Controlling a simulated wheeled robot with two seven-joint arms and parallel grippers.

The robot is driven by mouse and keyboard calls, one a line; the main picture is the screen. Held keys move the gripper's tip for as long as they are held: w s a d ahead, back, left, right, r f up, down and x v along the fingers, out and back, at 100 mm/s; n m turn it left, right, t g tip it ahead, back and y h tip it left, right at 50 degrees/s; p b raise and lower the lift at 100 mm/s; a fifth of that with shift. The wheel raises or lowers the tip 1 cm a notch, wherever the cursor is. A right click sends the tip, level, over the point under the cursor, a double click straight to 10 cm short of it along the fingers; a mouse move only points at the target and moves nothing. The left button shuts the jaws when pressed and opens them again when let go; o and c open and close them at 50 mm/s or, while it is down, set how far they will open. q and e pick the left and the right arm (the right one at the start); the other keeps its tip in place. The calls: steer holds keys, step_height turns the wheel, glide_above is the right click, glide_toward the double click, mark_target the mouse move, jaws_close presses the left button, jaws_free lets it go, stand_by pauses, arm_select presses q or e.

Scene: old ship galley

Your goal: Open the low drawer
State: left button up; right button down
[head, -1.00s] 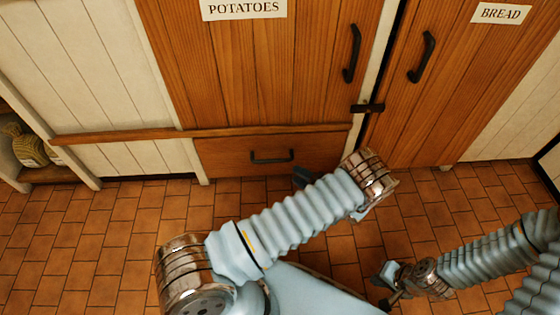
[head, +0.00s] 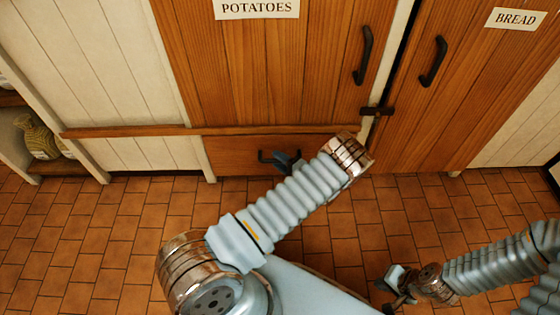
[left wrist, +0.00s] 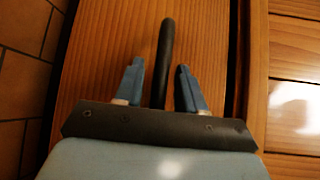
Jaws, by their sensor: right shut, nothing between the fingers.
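The low drawer (head: 227,155) is a wooden front under the POTATOES door, and it looks closed. Its dark bar handle (head: 265,156) is partly hidden by my left gripper (head: 287,163). In the left wrist view the handle (left wrist: 165,55) runs between the two blue fingers of my left gripper (left wrist: 162,85). The fingers are open, one on each side of the bar, with a gap visible on both sides. My right gripper (head: 391,290) is low at the right over the floor, away from the drawer, shut and empty.
The POTATOES door (head: 270,75) and BREAD door (head: 470,80) are closed, with a dark latch (head: 377,111) between them. A shelf with a sack (head: 38,138) stands at the left. The tiled floor (head: 90,240) before the drawer is clear at the left.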

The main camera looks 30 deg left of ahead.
arm_select(q)
jaws_close()
steer(key=shift+s+d, duration=0.1)
